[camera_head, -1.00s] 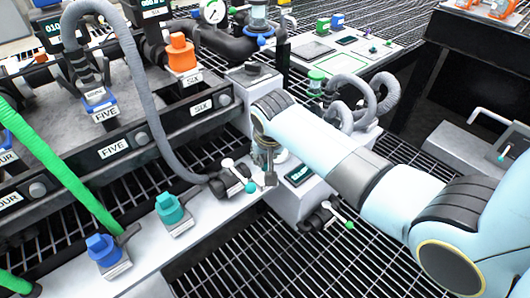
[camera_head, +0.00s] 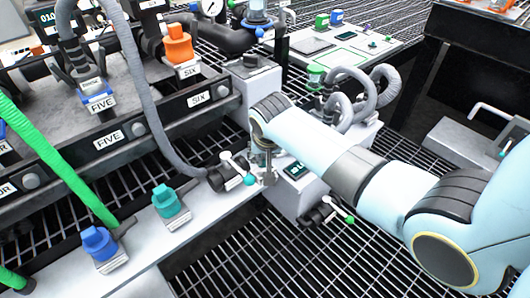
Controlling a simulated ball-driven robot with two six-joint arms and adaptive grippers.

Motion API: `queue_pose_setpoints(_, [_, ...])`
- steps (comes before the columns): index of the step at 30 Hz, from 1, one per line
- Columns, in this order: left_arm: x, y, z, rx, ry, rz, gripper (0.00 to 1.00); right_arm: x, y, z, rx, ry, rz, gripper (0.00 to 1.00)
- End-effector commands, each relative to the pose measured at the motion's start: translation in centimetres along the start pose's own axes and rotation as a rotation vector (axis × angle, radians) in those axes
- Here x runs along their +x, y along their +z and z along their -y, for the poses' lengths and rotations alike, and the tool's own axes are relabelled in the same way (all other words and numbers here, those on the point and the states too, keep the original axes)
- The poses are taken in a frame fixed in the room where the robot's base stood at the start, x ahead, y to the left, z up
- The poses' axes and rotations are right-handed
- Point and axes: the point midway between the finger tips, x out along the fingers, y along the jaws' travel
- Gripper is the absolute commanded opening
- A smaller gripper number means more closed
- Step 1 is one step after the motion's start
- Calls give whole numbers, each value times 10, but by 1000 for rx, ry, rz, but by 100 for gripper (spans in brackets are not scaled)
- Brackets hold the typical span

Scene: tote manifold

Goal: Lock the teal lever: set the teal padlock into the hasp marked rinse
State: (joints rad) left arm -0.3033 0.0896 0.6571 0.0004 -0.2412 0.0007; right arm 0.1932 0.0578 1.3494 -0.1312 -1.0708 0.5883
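The teal-tipped lever (camera_head: 235,166) rises from a dark valve on the light grey ledge, left of my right gripper. My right gripper (camera_head: 267,178) points down beside the lever's ball end, at the corner of a light grey box. The arm's wrist covers much of it, so I cannot tell whether its fingers are open or whether they hold anything. A small dark label (camera_head: 297,171) on the box is too small to read. My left gripper is not in view.
A teal block-shaped fitting (camera_head: 166,200) and a blue one (camera_head: 99,243) stand on the ledge. A green-tipped lever (camera_head: 340,209) sits low on the box's front. Grey hoses (camera_head: 372,88) loop behind my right arm. Open grating (camera_head: 290,260) lies in front.

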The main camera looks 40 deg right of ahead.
Motion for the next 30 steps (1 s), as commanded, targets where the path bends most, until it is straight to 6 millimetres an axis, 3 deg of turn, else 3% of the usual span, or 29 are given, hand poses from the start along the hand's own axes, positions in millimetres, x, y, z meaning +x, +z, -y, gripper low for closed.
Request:
queue_pose_setpoints(1, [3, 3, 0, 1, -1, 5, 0, 10, 22, -3, 2, 7, 44, 20])
queue_pose_setpoints(5, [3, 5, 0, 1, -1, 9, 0, 10, 22, -3, 2, 6, 42, 37])
queue_pose_setpoints(22, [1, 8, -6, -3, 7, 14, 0, 5, 13, -3, 0, 7, 27, 37])
queue_pose_setpoints(26, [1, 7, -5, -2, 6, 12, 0, -7, 13, -3, 0, 6, 26, 37])
queue_pose_setpoints(30, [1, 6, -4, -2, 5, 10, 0, -33, 12, -2, 1, 4, 23, 37])
